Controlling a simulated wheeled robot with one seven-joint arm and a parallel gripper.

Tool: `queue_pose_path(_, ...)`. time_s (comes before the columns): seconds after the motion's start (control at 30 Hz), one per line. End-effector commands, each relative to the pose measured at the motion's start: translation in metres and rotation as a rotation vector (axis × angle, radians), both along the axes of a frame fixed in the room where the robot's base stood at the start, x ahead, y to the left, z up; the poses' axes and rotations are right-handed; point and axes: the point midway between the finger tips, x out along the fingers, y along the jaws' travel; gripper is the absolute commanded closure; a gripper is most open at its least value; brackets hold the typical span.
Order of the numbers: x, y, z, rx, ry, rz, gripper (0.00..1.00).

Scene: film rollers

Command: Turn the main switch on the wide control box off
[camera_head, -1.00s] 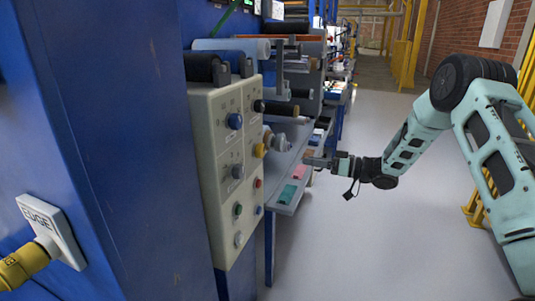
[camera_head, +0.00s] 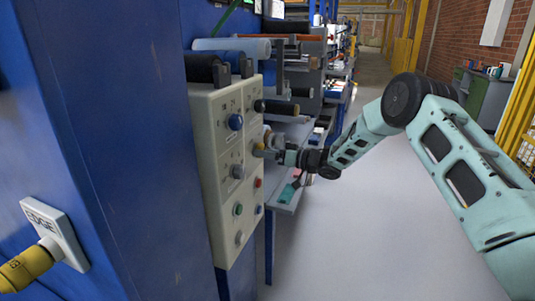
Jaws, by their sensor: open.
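The wide control box (camera_head: 222,180) is a beige panel on the left, seen at a slant, with several knobs and buttons. The labels are too small to read, so I cannot tell which knob is the main switch.
A blue cabinet wall (camera_head: 115,140) with an EDGE sign (camera_head: 55,232) and a yellow fitting fills the left. Rollers (camera_head: 235,47) stick out above and behind the box. A shelf (camera_head: 287,195) with small coloured items lies below my gripper. The grey floor (camera_head: 370,240) is open on the right.

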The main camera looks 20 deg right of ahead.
Motion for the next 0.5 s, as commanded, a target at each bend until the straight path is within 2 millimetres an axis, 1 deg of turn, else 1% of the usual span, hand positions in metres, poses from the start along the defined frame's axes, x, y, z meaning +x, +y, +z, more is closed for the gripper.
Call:
queue_pose_path(0.2,0.0002,0.0001,0.0001,0.000,0.000,0.000,0.32)
queue_pose_path(0.27,0.0002,0.0000,0.0001,0.000,0.000,0.000,0.49)
queue_pose_path(0.3,0.0001,-0.0001,0.0001,0.000,0.000,0.000,0.60)
queue_pose_path(0.37,0.0001,-0.0001,0.0001,-0.001,-0.001,0.000,0.77)
queue_pose_path(0.5,0.0001,-0.0002,0.0001,-0.001,-0.002,0.000,0.77)
